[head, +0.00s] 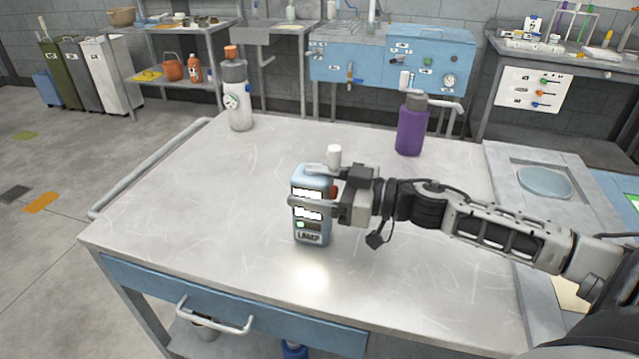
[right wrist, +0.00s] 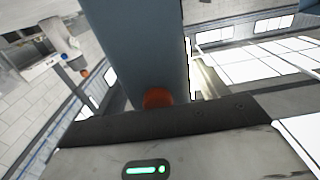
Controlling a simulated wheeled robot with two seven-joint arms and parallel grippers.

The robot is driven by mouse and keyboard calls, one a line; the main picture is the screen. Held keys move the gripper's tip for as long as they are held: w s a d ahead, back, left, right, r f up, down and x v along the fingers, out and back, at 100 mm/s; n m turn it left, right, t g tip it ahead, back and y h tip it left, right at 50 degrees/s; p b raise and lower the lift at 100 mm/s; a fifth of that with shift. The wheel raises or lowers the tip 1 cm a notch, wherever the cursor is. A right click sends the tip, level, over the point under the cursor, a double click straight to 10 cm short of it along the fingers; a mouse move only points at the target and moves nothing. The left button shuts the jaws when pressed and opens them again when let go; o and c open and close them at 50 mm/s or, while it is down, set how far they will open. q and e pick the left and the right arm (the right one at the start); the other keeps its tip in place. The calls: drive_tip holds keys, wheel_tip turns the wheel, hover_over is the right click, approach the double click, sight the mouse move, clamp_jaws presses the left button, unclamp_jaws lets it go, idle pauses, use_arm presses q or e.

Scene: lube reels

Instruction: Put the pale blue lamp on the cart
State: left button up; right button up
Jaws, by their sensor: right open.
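My right gripper (head: 307,186) comes in from the right. Its open fingers lie on either side of the lamp's upper part, and hide some of it. In the right wrist view the lamp's blue-grey body (right wrist: 135,45) rises close in front of the gripper, with an orange-red round part at its near end. My left gripper is not in view.
A white bottle with an orange cap (head: 236,95) stands at the cart's back left, and a purple bottle (head: 411,130) at the back right. A rail (head: 150,168) runs along the left edge. The front and left of the top are clear.

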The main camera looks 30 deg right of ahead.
drive_tip(key=shift+r, duration=0.15)
drive_tip(key=p+v, duration=0.1)
drive_tip(key=v, duration=1.1)
idle(0.3)
